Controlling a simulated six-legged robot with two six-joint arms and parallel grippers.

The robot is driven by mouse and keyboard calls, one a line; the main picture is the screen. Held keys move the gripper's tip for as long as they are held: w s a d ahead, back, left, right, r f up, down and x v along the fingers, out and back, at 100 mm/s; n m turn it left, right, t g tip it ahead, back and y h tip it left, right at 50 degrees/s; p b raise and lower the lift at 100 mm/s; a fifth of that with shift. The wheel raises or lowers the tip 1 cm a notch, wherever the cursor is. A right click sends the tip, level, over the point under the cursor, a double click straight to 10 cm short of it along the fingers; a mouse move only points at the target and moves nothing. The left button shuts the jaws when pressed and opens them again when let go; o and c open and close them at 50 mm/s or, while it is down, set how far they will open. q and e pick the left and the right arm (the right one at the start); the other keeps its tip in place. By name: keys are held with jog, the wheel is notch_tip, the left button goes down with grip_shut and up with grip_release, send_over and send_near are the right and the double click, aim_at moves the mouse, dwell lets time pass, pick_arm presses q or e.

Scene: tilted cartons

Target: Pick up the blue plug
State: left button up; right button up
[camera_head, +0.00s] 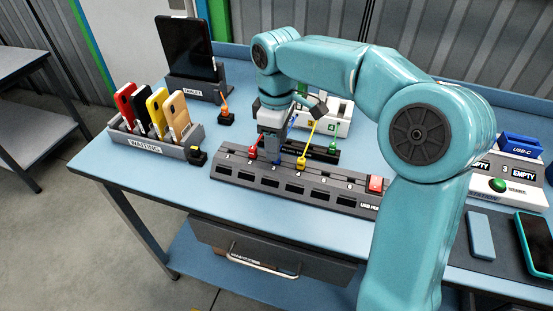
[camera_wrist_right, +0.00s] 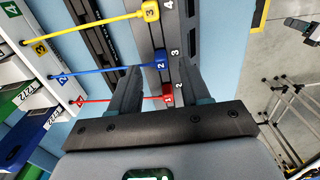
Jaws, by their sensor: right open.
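The blue plug (camera_wrist_right: 160,60), marked 2, sits at the dark USB hub strip with its blue cable running left in the right wrist view. In the head view only a small blue part of the plug (camera_head: 277,161) shows below my gripper. My right gripper (camera_wrist_right: 159,68) is open, its two fingers pointing at the hub on either side of the blue plug's line. The plug appears near the fingertips; I cannot tell if they touch it. In the head view my right gripper (camera_head: 270,153) hangs down over the hub. My left gripper is not in view.
A red plug (camera_wrist_right: 168,95) and a yellow plug (camera_wrist_right: 150,11) flank the blue one closely. The hub (camera_head: 262,181) has a red switch (camera_head: 376,184) at its right. A green plug (camera_head: 333,145), phone rack (camera_head: 157,143) and tablet (camera_head: 186,49) stand around.

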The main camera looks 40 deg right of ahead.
notch_tip(320, 180, down, 2)
jog(key=shift+s+a+f, duration=0.1)
jog(key=shift+f, duration=0.45)
jog(key=shift+r, duration=0.1)
jog(key=c, duration=0.8)
grip_shut()
notch_tip(320, 180, up, 20)
jog(key=p, duration=0.5)
jog(key=shift+r+p, duration=0.75)
jog(key=shift+p, duration=0.2)
